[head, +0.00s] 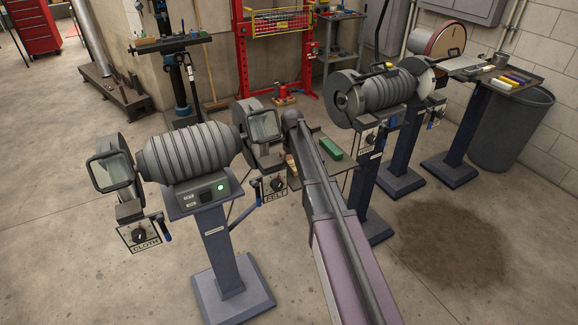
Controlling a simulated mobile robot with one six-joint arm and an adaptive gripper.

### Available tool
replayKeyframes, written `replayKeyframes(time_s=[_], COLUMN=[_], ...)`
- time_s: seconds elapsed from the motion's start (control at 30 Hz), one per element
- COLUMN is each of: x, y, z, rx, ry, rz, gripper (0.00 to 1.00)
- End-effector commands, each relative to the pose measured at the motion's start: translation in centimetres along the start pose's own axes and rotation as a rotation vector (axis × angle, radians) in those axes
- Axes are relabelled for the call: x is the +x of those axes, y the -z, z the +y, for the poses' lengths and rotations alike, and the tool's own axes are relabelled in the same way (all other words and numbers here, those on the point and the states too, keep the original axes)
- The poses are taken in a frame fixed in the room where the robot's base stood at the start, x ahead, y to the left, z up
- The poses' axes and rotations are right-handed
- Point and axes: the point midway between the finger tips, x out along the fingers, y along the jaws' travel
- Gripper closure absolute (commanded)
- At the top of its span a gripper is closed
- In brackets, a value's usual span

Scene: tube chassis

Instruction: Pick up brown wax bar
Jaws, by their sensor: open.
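A small tan-brown piece (291,163) shows on a low tray (343,170) between the two grinding machines, partly hidden by my arm. It may be the brown wax bar, but it is too small to tell. A green bar (331,148) lies on the same tray, right of my arm. My arm reaches up from the bottom of the head view and ends in a rounded joint above the tray. My gripper cannot be seen in this view.
A ribbed double-wheel buffing machine (188,152) stands on a pedestal at left, and a similar machine (375,92) at right. Yellow and white bars (505,83) lie on a far-right table beside a grey bin (510,130). The front floor is clear, with a dark stain (450,245).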

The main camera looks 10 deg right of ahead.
Motion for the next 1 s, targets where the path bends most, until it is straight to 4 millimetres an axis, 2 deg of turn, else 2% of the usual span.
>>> replayKeyframes(time_s=[0.47, 0.5, 0.7, 0.8, 1.0], x=[-0.04, -0.04, -0.04, -0.03, -0.03], y=[0.01, 0.01, 0.01, 0.0, 0.02], z=[-0.02, -0.02, -0.03, -0.04, -0.05], rx=[0.0, 0.0, 0.0, 0.0, -0.001], ry=[0.0, 0.0, 0.0, 0.0, 0.0], rz=[0.0, 0.0, 0.0, 0.0, 0.0], gripper=[0.11, 0.14, 0.74, 1.0, 1.0])
